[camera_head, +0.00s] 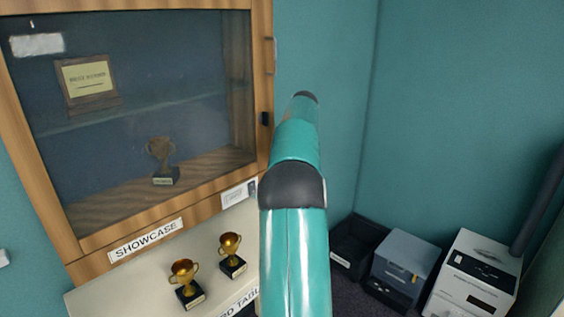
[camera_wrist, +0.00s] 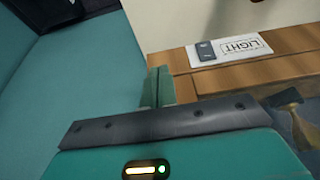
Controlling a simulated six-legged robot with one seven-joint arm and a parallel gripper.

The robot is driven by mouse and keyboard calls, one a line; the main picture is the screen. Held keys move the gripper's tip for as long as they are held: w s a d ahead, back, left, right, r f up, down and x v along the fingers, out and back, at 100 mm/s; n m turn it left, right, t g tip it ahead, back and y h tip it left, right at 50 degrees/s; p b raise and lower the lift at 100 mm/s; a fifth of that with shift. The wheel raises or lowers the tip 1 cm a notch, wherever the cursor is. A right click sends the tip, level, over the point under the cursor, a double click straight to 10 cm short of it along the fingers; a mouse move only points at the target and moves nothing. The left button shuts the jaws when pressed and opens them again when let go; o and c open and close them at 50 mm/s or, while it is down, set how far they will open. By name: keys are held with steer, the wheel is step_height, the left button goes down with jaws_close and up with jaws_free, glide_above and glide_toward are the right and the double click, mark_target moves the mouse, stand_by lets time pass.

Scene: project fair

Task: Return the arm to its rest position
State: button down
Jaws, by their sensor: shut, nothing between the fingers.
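My teal arm stretches forward and up through the middle of the head view, with a dark joint partway along it. Its far end stands in front of the teal wall, just right of the showcase (camera_head: 262,60). The gripper cannot be made out in the head view. In the wrist view my gripper (camera_wrist: 158,84) shows its two teal fingers together, with nothing between them. Beyond them are the showcase's wooden edge (camera_wrist: 275,60) and a dark switch (camera_wrist: 205,52) beside a "LIGHT" label (camera_wrist: 240,48). The fingers look apart from these, though the distance is hard to judge.
Two gold trophies (camera_head: 185,284) (camera_head: 232,256) stand on the pale table (camera_head: 130,290) below the showcase. Behind its glass are a plaque (camera_head: 87,81) and a dull trophy (camera_head: 162,162). A black bin (camera_head: 355,248), grey box (camera_head: 402,258) and white box (camera_head: 475,275) sit at right.

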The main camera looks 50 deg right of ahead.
steer(key=shift+w+v, duration=0.2)
steer(key=shift+v, duration=4.15)
steer(key=w+a+r, duration=0.2)
steer(key=a, duration=1.4)
steer(key=w+a+r, duration=0.1)
steer(key=a+r, duration=0.1)
steer(key=a, duration=1.4)
steer(key=s+a+f, duration=0.4)
steer(key=s+a, duration=0.1)
steer(key=a, duration=0.3)
steer(key=s+a+f+n+t, duration=0.1)
steer(key=s+a+f, duration=0.4)
steer(key=a, duration=0.3)
steer(key=s+a+f, duration=0.5)
steer(key=s+a, duration=0.1)
steer(key=a, duration=0.2)
